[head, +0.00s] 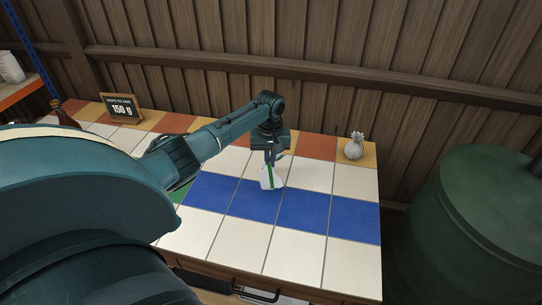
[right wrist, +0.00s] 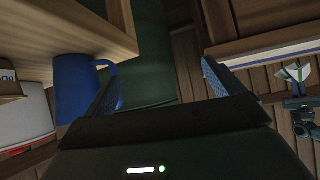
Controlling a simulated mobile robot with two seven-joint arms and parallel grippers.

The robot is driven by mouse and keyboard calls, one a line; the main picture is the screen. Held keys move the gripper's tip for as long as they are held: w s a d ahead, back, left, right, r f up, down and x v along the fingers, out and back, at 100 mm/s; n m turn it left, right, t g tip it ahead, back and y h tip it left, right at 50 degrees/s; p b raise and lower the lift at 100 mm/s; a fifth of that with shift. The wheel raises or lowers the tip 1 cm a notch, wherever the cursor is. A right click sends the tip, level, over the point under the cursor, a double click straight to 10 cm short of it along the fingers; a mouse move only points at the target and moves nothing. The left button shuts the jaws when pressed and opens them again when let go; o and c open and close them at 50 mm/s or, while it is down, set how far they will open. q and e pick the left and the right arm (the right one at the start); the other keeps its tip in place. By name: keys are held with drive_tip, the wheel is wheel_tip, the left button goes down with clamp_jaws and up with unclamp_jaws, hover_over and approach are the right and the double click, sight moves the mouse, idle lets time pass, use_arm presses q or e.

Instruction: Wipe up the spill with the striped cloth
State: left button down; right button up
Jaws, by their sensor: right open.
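The striped cloth (head: 266,179), white with a green stripe, hangs bunched below my left gripper (head: 271,158) in the head view, over the blue tile row of the counter (head: 300,245). The left fingers look closed on its top; I cannot tell whether its lower edge touches the tiles. The cloth also shows at the right of the right wrist view (right wrist: 292,75). I can make out no spill; my left arm and the cloth hide part of the counter. My right gripper (right wrist: 162,88) is open, with nothing between its fingers in the right wrist view.
A grey pineapple-shaped ornament (head: 354,146) stands at the back right. A "150 g" sign (head: 121,108) and a brown bottle (head: 64,114) stand at the left. A large green barrel (head: 470,220) is right of the counter. A blue mug (right wrist: 75,88) is near my right gripper.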

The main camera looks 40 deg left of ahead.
use_arm(q)
drive_tip(key=b, duration=0.3)
hover_over(270, 183)
wheel_tip(270, 183, down, 6)
drive_tip(key=shift+d, duration=0.1)
drive_tip(key=c, duration=0.6)
unclamp_jaws()
drive_tip(key=shift+f+b, duration=0.85)
drive_tip(key=shift+f, duration=0.4)
drive_tip(key=shift+c, duration=0.6)
drive_tip(key=shift+f, duration=0.1)
clamp_jaws()
